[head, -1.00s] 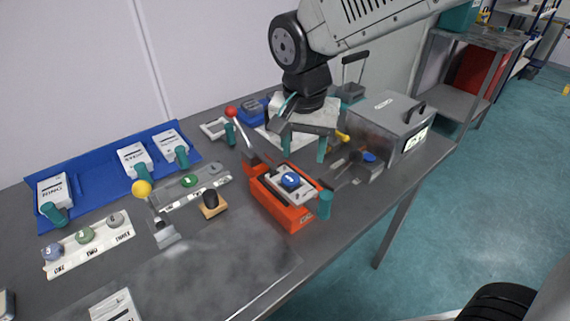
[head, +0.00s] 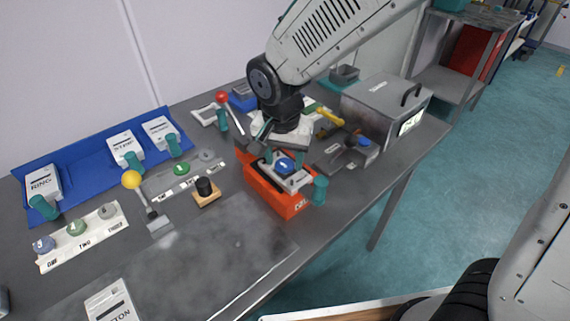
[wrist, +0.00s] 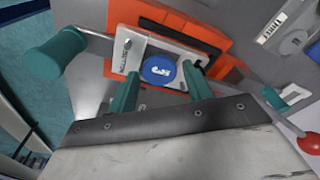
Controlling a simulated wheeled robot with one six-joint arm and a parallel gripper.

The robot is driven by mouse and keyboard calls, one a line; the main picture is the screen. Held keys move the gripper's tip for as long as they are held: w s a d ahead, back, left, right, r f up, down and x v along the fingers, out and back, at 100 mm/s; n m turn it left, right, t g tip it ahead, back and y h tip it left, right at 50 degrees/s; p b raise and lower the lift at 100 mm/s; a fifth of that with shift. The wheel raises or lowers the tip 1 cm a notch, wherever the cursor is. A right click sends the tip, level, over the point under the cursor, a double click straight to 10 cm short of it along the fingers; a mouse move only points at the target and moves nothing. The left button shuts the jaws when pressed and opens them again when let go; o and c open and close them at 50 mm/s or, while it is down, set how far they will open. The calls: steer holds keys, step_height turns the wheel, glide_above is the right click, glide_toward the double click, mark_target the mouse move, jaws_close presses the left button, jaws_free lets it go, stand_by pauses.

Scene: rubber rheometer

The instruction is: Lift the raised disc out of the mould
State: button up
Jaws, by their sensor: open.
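The raised blue disc (head: 284,165) sits on the silver mould plate (head: 298,184), which rests in the orange body (head: 290,206). In the wrist view the disc (wrist: 158,69) shows a white mark and lies on the plate (wrist: 122,50). My gripper (head: 286,158) is open above the mould. In the wrist view its two teal fingers (wrist: 163,84) reach to either side of the disc's near edge, with gaps between them and the disc. I cannot tell how high the fingertips are above the plate. Nothing is held.
A red-knobbed lever (head: 221,97) rises behind the mould, and a teal handle (head: 319,190) stands at its right. A grey instrument box (head: 385,105) is to the right. A small black-topped stamp (head: 205,190) is to the left.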

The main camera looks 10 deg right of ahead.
steer(key=shift+d, duration=0.1)
steer(key=c, duration=0.7)
steer(key=shift+r, duration=0.1)
